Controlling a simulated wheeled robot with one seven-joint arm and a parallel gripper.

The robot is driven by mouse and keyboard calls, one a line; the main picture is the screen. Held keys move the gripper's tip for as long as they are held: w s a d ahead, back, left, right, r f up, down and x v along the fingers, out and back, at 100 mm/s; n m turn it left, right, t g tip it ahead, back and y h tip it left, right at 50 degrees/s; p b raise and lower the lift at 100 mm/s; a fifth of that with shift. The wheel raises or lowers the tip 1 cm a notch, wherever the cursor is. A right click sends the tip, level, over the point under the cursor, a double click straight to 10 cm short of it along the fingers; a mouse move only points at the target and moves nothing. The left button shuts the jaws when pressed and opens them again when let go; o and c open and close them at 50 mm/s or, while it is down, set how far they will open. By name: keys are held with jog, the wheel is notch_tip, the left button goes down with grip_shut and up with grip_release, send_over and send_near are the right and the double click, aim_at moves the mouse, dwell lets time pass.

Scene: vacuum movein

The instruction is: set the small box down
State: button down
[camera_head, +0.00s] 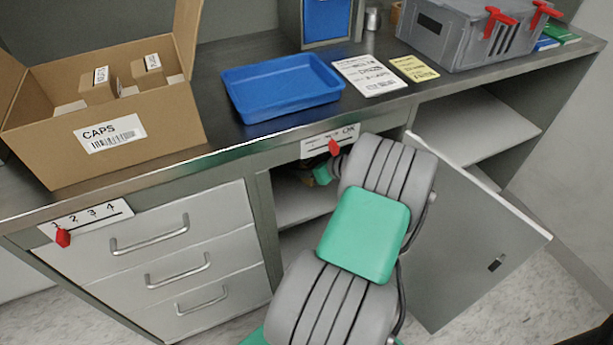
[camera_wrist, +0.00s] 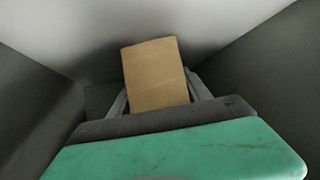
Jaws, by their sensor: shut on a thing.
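In the wrist view, a small plain brown box (camera_wrist: 155,74) is held between the two fingers of my gripper (camera_wrist: 157,98). The gripper is shut on it, with a finger on each side. The box is slightly tilted in the picture, inside a grey compartment with walls on both sides. I cannot tell whether its underside touches a surface. In the head view, my arm reaches into the open cupboard (camera_head: 300,200) under the workbench. The gripper end is mostly hidden there behind the arm and the bench front, and the box cannot be made out.
The cupboard door (camera_head: 470,240) stands open to the right of my arm. Drawers (camera_head: 165,262) are to the left. On the bench (camera_head: 235,142) are an open CAPS carton (camera_head: 150,150), a blue tray (camera_head: 285,112) and a grey crate (camera_head: 440,45). An open shelf (camera_head: 475,125) is at right.

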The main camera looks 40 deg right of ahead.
notch_tip(320, 180, down, 3)
jog(key=shift+f+b, duration=0.2)
jog(key=shift+b, duration=0.5)
jog(key=shift+r, duration=0.1)
jog(key=shift+c, duration=2.4)
grip_release()
jog(key=shift+s+d+r+p, duration=0.1)
jog(key=shift+s+r+p, duration=0.1)
jog(key=shift+r+p, duration=0.1)
jog(key=a+p+v, duration=0.1)
jog(key=p+v, duration=0.2)
jog(key=v, duration=0.8)
jog(key=shift+s+d, duration=0.2)
jog(key=shift+d, duration=0.25)
